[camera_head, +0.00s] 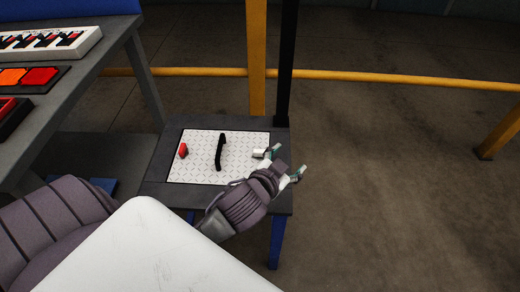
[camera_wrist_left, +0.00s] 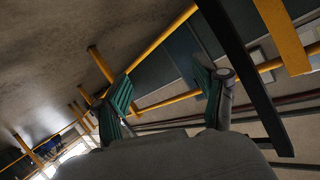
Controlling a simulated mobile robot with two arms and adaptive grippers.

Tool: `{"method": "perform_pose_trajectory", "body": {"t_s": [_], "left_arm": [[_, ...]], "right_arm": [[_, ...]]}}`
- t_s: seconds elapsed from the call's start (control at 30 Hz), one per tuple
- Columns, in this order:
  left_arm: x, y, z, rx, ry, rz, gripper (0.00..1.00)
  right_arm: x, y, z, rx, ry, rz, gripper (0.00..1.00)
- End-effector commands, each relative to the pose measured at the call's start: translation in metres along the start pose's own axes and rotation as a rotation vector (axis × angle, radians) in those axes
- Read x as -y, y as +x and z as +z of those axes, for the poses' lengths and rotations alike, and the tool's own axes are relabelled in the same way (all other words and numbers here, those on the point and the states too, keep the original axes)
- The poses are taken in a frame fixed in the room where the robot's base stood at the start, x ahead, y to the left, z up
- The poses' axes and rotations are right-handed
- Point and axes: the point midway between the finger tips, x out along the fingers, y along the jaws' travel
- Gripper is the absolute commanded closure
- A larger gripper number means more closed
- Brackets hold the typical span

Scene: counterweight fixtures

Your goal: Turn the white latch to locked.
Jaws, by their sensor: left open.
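A white plate (camera_head: 202,172) with a raised pattern lies on a small dark table. A small white piece (camera_head: 258,153), probably the white latch, shows at the plate's right edge, just left of my left gripper's upper finger. Its position is too small to read. My left gripper (camera_head: 287,162) is open over the table's right edge, its fingers pointing right and up in the head view. I cannot tell whether it touches the white piece. In the left wrist view the two green-padded fingers (camera_wrist_left: 168,88) stand apart with nothing between them. My right gripper is not in view.
A black curved handle (camera_head: 220,152) and a small red piece (camera_head: 183,151) sit on the plate. A yellow post (camera_head: 257,60) and a black post (camera_head: 287,60) rise behind the table. A larger grey table (camera_head: 110,45) stands at the left. The floor at the right is clear.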

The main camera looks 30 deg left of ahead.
Motion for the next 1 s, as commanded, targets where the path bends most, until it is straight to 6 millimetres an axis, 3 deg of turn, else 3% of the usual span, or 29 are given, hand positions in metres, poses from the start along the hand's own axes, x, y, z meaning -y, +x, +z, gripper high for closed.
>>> {"method": "perform_pose_trajectory", "body": {"t_s": [0.1, 0.2, 0.3, 0.4, 0.47, 0.57, 0.63, 0.7, 0.77, 0.87, 1.0], "left_arm": [[0.001, 0.015, -0.076, -0.301, 0.095, -0.018, 0.29], [-0.014, 0.011, -0.146, -0.607, 0.222, 0.014, 0.29], [-0.043, -0.006, -0.197, -0.890, 0.393, 0.103, 0.29], [-0.080, -0.024, -0.220, -1.116, 0.606, 0.243, 0.29], [-0.102, -0.031, -0.219, -1.212, 0.754, 0.349, 0.29], [-0.128, -0.032, -0.198, -1.295, 1.023, 0.557, 0.29], [-0.133, -0.024, -0.171, -1.282, 1.224, 0.714, 0.29], [-0.124, -0.008, -0.138, -1.204, 1.423, 0.875, 0.29], [-0.104, 0.009, -0.109, -1.083, 1.585, 1.010, 0.29], [-0.048, 0.036, -0.067, -0.789, 1.805, 1.203, 0.29], [0.046, 0.054, -0.033, -0.327, 1.957, 1.370, 0.29]], "right_arm": [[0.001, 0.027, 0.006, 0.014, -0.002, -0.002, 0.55], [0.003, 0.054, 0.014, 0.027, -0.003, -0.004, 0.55], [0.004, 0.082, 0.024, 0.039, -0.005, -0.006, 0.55], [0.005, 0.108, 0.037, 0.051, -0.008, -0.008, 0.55], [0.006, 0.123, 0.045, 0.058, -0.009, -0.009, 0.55], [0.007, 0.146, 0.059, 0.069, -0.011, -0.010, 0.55], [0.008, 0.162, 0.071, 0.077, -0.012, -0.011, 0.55], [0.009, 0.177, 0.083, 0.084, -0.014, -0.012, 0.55], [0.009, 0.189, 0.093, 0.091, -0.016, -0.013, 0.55], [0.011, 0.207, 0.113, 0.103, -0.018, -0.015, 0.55], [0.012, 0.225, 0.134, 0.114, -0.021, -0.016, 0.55]]}}
